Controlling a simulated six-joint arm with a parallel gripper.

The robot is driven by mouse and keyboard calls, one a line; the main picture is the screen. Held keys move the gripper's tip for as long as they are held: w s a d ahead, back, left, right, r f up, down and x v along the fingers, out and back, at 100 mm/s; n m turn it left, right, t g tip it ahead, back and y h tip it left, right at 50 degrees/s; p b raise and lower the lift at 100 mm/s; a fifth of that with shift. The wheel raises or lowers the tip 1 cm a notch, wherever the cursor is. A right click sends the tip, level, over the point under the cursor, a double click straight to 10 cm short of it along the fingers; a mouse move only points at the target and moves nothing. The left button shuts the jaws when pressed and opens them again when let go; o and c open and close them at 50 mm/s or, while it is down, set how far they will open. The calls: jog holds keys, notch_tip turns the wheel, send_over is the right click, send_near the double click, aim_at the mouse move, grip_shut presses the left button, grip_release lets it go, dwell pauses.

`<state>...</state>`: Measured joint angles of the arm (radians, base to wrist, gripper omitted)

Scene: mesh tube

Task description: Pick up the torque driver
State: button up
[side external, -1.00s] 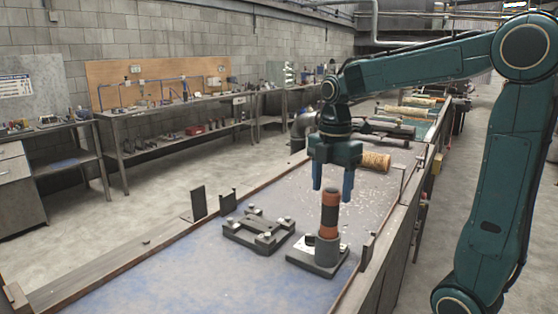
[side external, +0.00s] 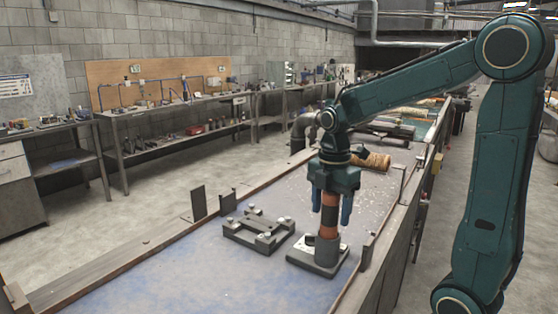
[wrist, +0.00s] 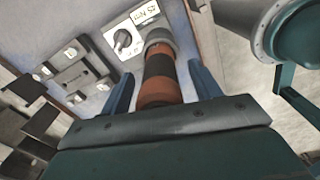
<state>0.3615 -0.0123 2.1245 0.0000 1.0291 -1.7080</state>
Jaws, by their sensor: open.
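The torque driver (side external: 329,228) has an orange and black grip and stands upright in a grey stand (side external: 318,260) on the bench. My gripper (side external: 332,218) is above it, pointing down, with its blue fingers on either side of the upper grip. In the wrist view, the driver (wrist: 160,78) lies between the two blue fingers (wrist: 165,82), with a visible gap on each side. The gripper is open and holds nothing. The driver's top end is hidden by the gripper body in the side external view.
A grey fixture block (side external: 258,231) with several posts lies left of the stand; it also shows in the wrist view (wrist: 78,73). A white label with a dial (wrist: 127,35) is beside the driver's base. Dark upright brackets (side external: 198,203) stand on the left bench edge. The front bench surface is clear.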

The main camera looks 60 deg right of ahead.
dwell(0.4)
jog(key=c, duration=1.2)
jog(key=shift+o, duration=0.2)
jog(key=shift+r, duration=0.25)
notch_tip(320, 180, up, 20)
jog(key=shift+f, duration=0.15)
